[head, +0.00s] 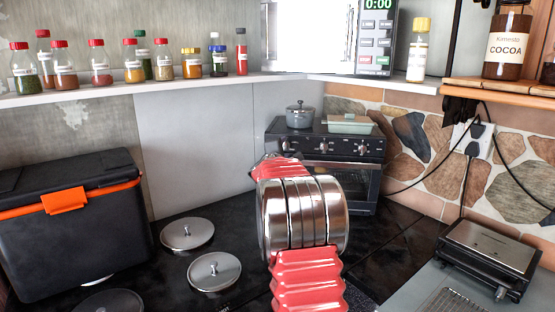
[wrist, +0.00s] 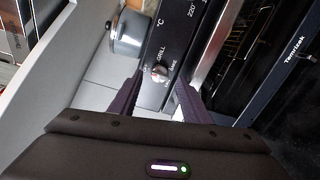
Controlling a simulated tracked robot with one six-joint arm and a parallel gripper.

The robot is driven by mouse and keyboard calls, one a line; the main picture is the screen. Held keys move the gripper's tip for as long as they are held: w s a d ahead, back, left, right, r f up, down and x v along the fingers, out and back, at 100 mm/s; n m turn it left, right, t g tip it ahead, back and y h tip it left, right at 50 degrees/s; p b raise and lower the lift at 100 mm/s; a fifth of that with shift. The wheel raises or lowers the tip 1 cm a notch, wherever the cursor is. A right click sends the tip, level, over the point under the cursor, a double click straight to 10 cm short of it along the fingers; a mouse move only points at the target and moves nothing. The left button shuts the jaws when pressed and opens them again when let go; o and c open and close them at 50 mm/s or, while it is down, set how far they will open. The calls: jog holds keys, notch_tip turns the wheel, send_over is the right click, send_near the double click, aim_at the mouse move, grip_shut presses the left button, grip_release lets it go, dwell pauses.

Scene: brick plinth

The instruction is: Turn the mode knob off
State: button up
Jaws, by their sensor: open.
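The toaster oven (head: 335,137) stands in the back corner in the head view, with a row of silver knobs on its dark front panel. In the wrist view the mode knob (wrist: 159,72) is small and silver, on the dark panel beside the word GRILL. It appears to be the leftmost knob (head: 286,145) in the head view. Its exact setting is too small to read. My gripper (wrist: 159,84) is open, with one dark finger on each side of the knob in the picture. I cannot tell whether they touch it. The head view hides the gripper behind my arm.
A grey pot (head: 300,115) and a green dish (head: 350,124) sit on the oven. The oven door (wrist: 237,60) is beside the right finger in the wrist view. A black cooler (head: 75,235) stands left, a sandwich press (head: 488,255) right. Lidded hobs lie left of my arm.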

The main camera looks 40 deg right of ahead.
jog(key=v, duration=1.1)
jog(key=shift+a, duration=0.3)
jog(key=shift+s, duration=0.15)
